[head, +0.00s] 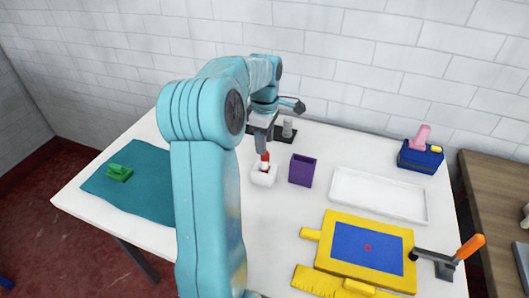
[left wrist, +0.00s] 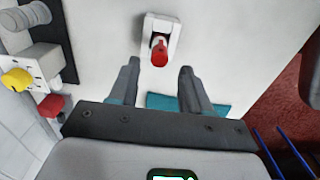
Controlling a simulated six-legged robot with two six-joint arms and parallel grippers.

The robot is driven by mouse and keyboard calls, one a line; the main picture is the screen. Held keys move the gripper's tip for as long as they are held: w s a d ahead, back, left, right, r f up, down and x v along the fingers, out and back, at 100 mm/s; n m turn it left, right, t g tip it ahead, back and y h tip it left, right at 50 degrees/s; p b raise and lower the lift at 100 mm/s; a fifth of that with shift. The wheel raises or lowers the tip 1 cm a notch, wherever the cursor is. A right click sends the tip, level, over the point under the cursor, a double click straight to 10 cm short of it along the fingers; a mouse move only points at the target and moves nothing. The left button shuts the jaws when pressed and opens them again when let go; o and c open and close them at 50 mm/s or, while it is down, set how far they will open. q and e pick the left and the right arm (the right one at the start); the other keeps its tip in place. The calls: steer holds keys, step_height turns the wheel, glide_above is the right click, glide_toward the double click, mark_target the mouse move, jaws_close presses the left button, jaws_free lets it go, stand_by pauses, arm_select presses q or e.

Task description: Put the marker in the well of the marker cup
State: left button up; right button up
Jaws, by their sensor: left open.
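A red marker (head: 265,158) stands in the white marker cup (head: 263,177), near the middle of the white table. In the left wrist view the red marker (left wrist: 158,53) shows just beyond the fingertips, with the white cup (left wrist: 161,24) around and behind it. My left gripper (head: 262,146) is open and empty, just above the cup with its fingers pointing down. In the left wrist view its two fingers (left wrist: 160,72) are spread apart, one on each side of the marker's line. How deep the marker sits is hidden. My right gripper is not in view.
A purple open box (head: 302,170) stands just right of the cup. A black fixture with a grey post (head: 288,128) is behind. A white tray (head: 379,195), a yellow-framed blue board (head: 367,249) and a black tool with orange handle (head: 468,247) lie right. A teal mat (head: 136,193) holds a green block (head: 119,173).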

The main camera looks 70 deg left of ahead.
arm_select(q)
step_height(320, 180, up, 5)
steer(key=shift+r, duration=0.1)
stand_by(0.7)
